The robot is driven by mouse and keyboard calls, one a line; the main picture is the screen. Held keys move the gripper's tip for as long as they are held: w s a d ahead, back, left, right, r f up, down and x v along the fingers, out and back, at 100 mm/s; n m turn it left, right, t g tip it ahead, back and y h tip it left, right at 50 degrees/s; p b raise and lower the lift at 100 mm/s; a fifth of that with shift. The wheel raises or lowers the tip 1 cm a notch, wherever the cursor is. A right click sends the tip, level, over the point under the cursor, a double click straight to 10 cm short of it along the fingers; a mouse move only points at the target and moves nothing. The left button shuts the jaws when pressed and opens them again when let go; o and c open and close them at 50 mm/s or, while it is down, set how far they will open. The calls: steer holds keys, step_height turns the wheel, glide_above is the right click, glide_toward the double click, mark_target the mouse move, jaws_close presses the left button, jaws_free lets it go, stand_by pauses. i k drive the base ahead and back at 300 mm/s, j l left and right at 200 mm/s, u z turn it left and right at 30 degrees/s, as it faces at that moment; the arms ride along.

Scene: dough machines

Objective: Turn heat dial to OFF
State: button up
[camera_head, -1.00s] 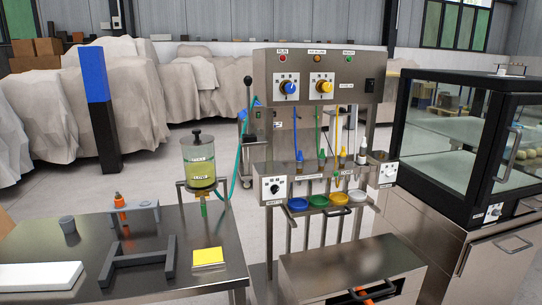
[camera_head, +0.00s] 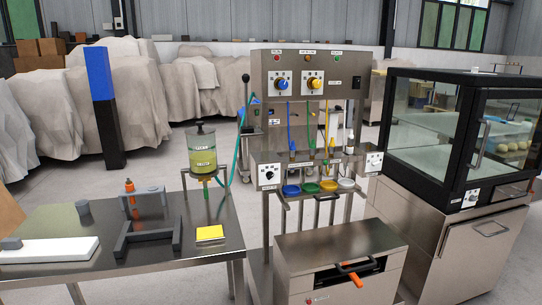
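Several dials show, and their labels are too small to read, so I cannot tell which is the heat dial. A black dial (camera_head: 268,175) sits on a white plate at the left of the steel machine's lower panel. Another small dial (camera_head: 374,161) sits at that panel's right end. A blue knob (camera_head: 283,84) and a yellow knob (camera_head: 314,83) are on the upper panel. A further dial (camera_head: 470,197) is low on the glass cabinet's front. My gripper is not in view, and nothing touches these dials.
The steel machine (camera_head: 264,66) stands between a steel table (camera_head: 200,270) and the glass cabinet (camera_head: 442,183). A low steel box (camera_head: 340,245) with an orange handle (camera_head: 350,274) juts out before the machine. Colored bowls (camera_head: 310,187) sit below its lower panel.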

mark_target(269, 174)
steer(key=k, duration=0.3)
steer(key=i+j, duration=0.1)
steer(key=i, duration=0.9)
steer(key=j, duration=0.8)
steer(key=l, duration=0.35)
